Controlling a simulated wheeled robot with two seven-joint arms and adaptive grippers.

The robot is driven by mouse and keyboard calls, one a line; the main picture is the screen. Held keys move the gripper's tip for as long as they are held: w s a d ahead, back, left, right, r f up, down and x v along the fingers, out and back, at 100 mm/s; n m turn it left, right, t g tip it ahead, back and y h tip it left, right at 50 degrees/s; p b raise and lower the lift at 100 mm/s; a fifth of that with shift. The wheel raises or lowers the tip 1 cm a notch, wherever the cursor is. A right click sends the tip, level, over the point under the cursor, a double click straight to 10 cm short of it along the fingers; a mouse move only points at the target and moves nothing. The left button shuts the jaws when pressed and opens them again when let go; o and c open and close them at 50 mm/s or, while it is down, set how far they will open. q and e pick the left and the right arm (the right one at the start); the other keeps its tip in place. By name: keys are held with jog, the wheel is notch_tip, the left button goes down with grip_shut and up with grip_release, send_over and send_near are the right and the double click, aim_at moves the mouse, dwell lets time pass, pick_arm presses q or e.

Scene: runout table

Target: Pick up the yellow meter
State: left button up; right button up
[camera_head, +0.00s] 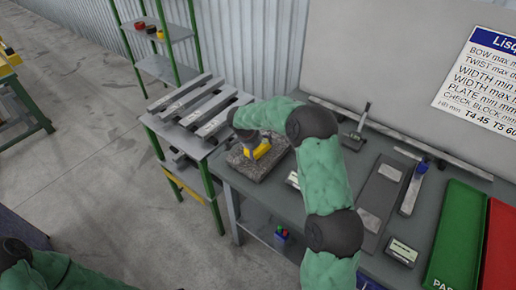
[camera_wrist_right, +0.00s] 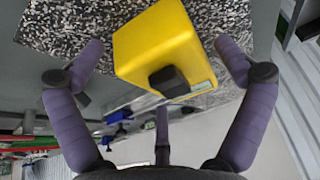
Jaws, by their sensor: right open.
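The yellow meter (camera_head: 261,151) sits on a speckled granite block (camera_head: 252,170) at the left end of the table. In the right wrist view the meter (camera_wrist_right: 160,45) is a yellow box with a black knob on its near face. My right gripper (camera_head: 250,143) is over the block, right at the meter. In the wrist view its purple fingers (camera_wrist_right: 160,55) are spread on either side of the meter, with visible gaps. Part of the meter is hidden behind the gripper in the head view. My left arm shows only at the bottom left, without its gripper.
A rack of grey bars (camera_head: 200,105) stands left of the table. A grey plate (camera_head: 381,195), a blue-handled tool (camera_head: 413,187), a green tray (camera_head: 459,235) and a red tray (camera_head: 500,245) lie to the right. A back panel (camera_head: 400,60) rises behind the table.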

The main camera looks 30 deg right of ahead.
jog(key=c, duration=1.2)
jog(key=shift+o, duration=0.2)
